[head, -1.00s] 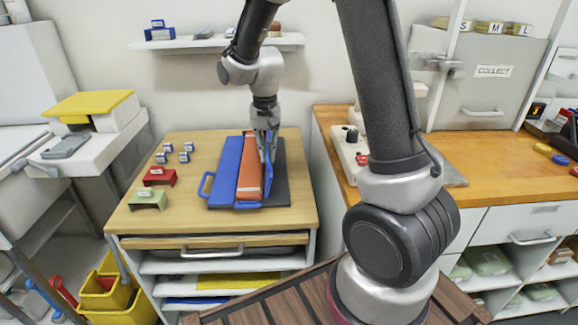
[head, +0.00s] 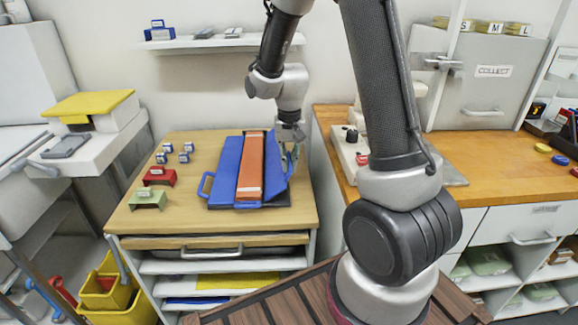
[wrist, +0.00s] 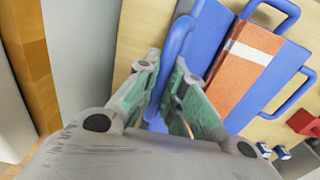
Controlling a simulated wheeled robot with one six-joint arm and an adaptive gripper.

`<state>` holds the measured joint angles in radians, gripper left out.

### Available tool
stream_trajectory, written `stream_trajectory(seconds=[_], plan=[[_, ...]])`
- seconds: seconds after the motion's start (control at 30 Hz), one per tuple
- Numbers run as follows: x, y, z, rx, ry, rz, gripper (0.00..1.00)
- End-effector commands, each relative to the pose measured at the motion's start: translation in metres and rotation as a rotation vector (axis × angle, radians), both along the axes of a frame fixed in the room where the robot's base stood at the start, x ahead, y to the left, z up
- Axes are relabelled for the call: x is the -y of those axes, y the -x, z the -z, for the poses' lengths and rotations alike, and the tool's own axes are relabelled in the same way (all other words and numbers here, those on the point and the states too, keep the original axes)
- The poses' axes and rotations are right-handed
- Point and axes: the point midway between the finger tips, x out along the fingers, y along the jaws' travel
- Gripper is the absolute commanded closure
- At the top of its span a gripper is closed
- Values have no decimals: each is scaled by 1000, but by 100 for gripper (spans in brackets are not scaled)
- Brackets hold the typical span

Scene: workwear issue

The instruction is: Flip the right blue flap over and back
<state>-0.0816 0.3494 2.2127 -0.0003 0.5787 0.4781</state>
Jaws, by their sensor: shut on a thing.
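The right blue flap (head: 274,172) is tilted up and leans outward to the right of the orange folded piece (head: 250,165). The left blue flap (head: 225,172), with a loop handle, lies to the left of the orange piece. My gripper (head: 291,152) is at the outer edge of the right flap. In the wrist view my gripper (wrist: 164,78) is shut on the loop handle (wrist: 176,42) of the right flap (wrist: 208,30). The orange piece (wrist: 240,70), with a white band, lies beyond it. The dark base is mostly hidden.
The board lies on a wooden table (head: 180,220). Red (head: 160,175) and green (head: 148,199) stands and several small blue-white blocks are at the left. A wooden counter (head: 340,190) with a grey-white device is close on the right. A wall shelf (head: 220,43) is behind.

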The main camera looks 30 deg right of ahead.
Motion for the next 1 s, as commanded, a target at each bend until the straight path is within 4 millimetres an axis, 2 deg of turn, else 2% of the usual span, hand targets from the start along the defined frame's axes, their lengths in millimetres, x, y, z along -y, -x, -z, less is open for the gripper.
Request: stream_trajectory(seconds=[0.4, 0.87, 1.0], plan=[[17, 9, 28, -3, 0, 2, 97], [24, 13, 58, -5, 0, 2, 96], [26, 13, 73, -7, 0, 2, 95]])
